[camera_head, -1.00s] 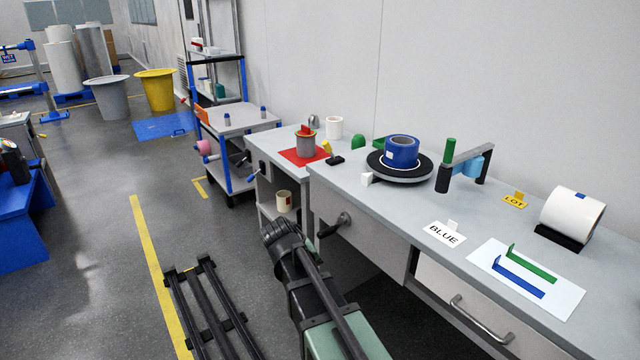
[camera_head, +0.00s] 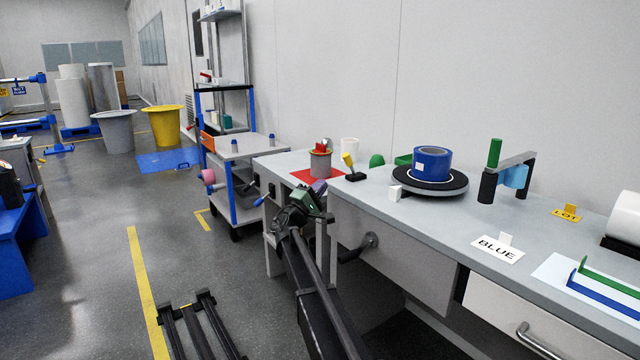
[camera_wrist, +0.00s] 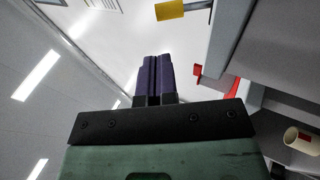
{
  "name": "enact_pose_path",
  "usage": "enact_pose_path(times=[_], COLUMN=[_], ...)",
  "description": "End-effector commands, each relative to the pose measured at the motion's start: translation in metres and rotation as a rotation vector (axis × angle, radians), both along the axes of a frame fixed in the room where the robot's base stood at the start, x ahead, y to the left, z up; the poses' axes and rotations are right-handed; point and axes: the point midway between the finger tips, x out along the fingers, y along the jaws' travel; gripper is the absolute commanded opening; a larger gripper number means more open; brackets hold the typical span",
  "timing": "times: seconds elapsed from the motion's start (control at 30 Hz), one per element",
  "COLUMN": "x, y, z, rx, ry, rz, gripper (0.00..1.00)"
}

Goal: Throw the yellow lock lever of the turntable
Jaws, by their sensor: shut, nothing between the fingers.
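The yellow lock lever (camera_head: 347,160) stands tilted on a small black base (camera_head: 356,176) on the bench, left of the turntable (camera_head: 432,188). The turntable is a black-topped disc carrying a blue roll (camera_head: 432,163). My gripper (camera_head: 319,187) shows in the head view at the bench's front edge, below and left of the lever and apart from it. Its purple fingers (camera_wrist: 155,78) are together and empty in the wrist view.
A red mat (camera_head: 311,178) with a grey can (camera_head: 320,163) lies left of the lever. A white block (camera_head: 394,192) sits at the turntable's front left. A black drawer handle (camera_head: 358,248) juts from the bench front near my arm. A trolley (camera_head: 245,147) stands further left.

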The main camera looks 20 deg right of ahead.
Motion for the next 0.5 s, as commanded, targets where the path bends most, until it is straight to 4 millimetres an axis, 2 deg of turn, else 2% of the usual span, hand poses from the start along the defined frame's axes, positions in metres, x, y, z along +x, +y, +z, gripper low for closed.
enact_pose_path(times=[0.03, 0.2, 0.3, 0.5], x=[0.006, 0.02, 0.028, 0.038], y=[-0.009, -0.039, -0.055, -0.077], z=[0.012, 0.031, 0.04, 0.051], rx=[0.0, 0.0, -0.001, 0.001], ry=[0.0, 0.0, 0.001, -0.001], rz=[-0.002, -0.002, -0.003, -0.002], gripper=[0.0, 0.0, 0.0, 0.0])
